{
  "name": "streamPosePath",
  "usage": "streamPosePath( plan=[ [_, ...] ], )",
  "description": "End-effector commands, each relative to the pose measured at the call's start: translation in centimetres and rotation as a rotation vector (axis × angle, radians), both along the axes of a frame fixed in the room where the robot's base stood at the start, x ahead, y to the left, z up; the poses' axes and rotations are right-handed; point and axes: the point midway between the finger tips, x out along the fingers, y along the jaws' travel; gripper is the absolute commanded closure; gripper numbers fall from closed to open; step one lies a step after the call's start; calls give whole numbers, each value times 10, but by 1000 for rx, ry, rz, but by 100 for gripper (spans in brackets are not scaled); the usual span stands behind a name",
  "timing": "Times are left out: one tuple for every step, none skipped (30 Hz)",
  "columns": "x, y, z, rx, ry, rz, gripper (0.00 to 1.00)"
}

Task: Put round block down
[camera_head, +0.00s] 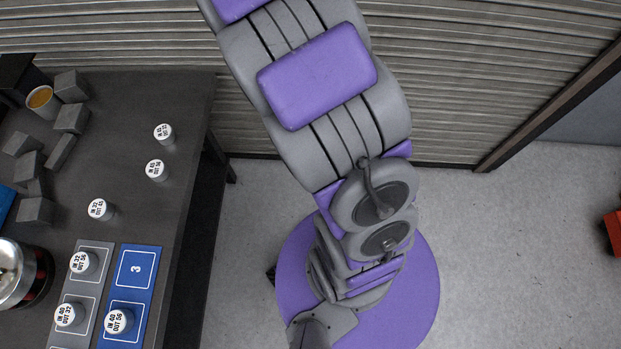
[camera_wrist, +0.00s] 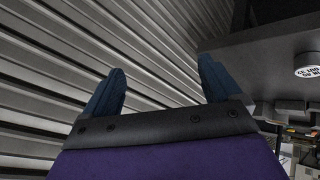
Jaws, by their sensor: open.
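Several round blocks with white labelled tops stand on the dark table (camera_head: 150,100). In the head view three stand on the bare table: far (camera_head: 164,133), middle (camera_head: 156,170) and nearer left (camera_head: 99,209). Two stand on grey marked squares, an upper block (camera_head: 83,263) and a lower block (camera_head: 69,315). Another round block (camera_head: 119,321) stands on a blue mat (camera_head: 136,268); the square marked 3 is empty. My gripper (camera_wrist: 161,63) is open, with nothing between its blue fingers, in the wrist view. A round block (camera_wrist: 308,70) shows at that view's right edge, apart from the fingers.
Grey blocks (camera_head: 72,118) and a cup (camera_head: 43,101) stand at the table's far left. A metal pot (camera_head: 20,273) is at the left edge. A ribbed shutter wall (camera_head: 480,80) runs behind. The floor (camera_head: 520,260) right of my arm is clear; a red object (camera_head: 613,230) sits far right.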

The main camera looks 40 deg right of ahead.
Motion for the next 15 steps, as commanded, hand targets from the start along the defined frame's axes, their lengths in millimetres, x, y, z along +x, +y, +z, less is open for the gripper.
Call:
streamPosePath(
  plan=[
    [-15, -1, 17, -3, 17, -45, 9],
    [-27, -3, 22, -3, 40, -77, 9],
    [-42, -4, 31, -1, 65, -117, 9],
    [-54, -4, 36, 4, 86, -144, 9],
    [-67, -3, 41, 11, 111, -172, 9],
    [-85, -1, 48, 22, 139, -207, 9],
    [-98, 1, 52, 30, 164, -231, 9],
    [-112, 4, 55, 39, 190, -255, 9],
    [-130, 9, 61, 55, 221, -282, 9],
    [-144, 13, 64, 68, 248, -303, 9],
    [-158, 18, 68, 82, 274, -321, 9],
    [-177, 25, 73, 102, 309, -340, 9],
    [-192, 31, 75, 117, 340, -356, 9],
    [-207, 36, 79, 133, 365, -368, 9],
    [-227, 46, 82, 155, 405, -382, 9]
  ],
)
